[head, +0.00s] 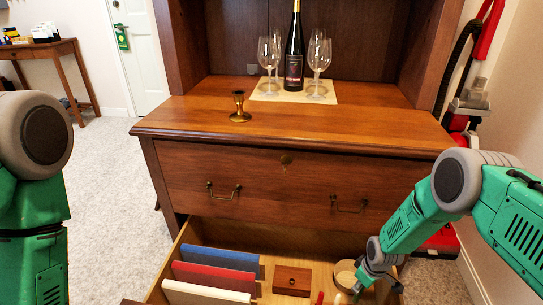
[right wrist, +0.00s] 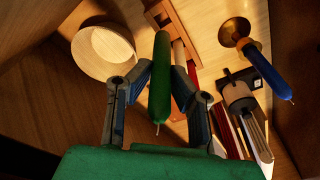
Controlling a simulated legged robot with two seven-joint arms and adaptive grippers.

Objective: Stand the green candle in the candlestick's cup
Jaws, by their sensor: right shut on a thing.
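The brass candlestick (head: 239,106) stands upright on the hutch's wooden top, left of the placemat, and its cup looks empty. My right gripper (head: 372,283) is low in the open drawer at the right. In the right wrist view the right gripper (right wrist: 161,78) is shut on the green candle (right wrist: 160,95), which lies between its two fingers with its wick end toward the palm. I cannot make out the green candle in the head view. My left arm shows at the left edge, but its gripper is out of view.
The open drawer holds several folders (head: 211,277), a small wooden box (head: 292,281) and a round wooden bowl (right wrist: 100,50). A blue candle (right wrist: 268,72) is near a brass piece (right wrist: 235,31). A wine bottle (head: 294,55) and glasses stand on the placemat (head: 265,94).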

